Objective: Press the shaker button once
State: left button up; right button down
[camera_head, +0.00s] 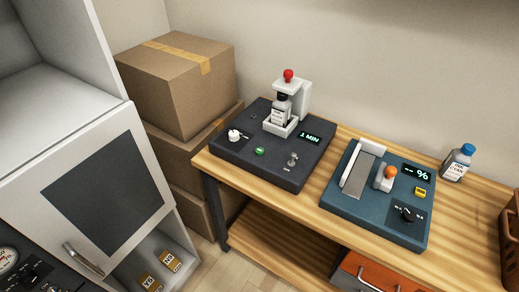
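The shaker appears to be the dark device (262,165) on the left part of the wooden table. The green button shows unobstructed. Neither of my grippers is in view.
A blue device (350,207) with an orange knob and a "%" display stands to the right. A blue-capped bottle (456,164) stands at the back right. Cardboard boxes (190,85) are stacked left of the table (335,150). A white cabinet (105,140) stands at far left.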

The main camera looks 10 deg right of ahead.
aim_at(258, 151)
jog(key=u, duration=1.55)
jog(key=k, duration=0.85)
jog(key=z, duration=0.65)
jog(key=i, duration=0.5)
jog(key=z, duration=0.1)
